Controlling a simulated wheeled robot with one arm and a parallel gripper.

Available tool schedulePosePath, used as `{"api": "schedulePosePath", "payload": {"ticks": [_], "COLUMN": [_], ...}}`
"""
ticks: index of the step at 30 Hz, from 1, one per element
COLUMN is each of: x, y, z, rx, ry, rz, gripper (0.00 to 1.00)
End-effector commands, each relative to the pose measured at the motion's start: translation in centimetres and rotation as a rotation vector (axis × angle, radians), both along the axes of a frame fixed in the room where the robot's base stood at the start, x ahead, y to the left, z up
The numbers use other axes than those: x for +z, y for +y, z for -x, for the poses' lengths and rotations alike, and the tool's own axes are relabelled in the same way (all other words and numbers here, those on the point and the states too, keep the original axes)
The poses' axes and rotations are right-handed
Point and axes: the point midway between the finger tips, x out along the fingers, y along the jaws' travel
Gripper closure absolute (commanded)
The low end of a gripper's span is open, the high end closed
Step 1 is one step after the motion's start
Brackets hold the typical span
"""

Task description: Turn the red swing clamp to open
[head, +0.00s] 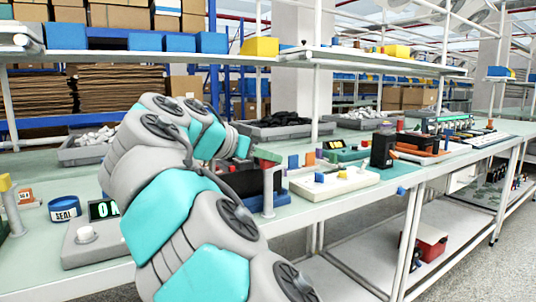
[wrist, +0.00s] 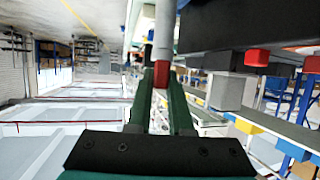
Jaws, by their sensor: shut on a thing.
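In the wrist view, the two dark green fingers of my gripper (wrist: 160,92) are closed around a small red piece (wrist: 161,72), which looks like the red swing clamp's handle. A grey bar or post (wrist: 165,30) runs on from the red piece, away from the fingers. A dark block (wrist: 240,25) lies to the right of the fingers, with a red knob (wrist: 257,58) beside a grey block (wrist: 226,90). In the head view, a grey post (head: 268,192) stands at the bench's front edge beside a dark box.
A white tray (head: 335,186) with coloured blocks stands right of the post. A black block (head: 382,150) and orange-based fixture (head: 425,146) stand further right. A grey display box (head: 85,240) and blue SEAL roll (head: 64,208) are at the left. A shelf (head: 370,62) runs above the bench.

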Motion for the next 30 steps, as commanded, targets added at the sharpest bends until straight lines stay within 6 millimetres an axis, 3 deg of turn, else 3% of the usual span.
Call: {"api": "schedulePosePath", "payload": {"ticks": [30], "x": [0.22], "y": [0.06], "z": [-0.06], "rx": [-0.130], "ry": [-0.004], "rz": [0.002], "gripper": [1.00]}}
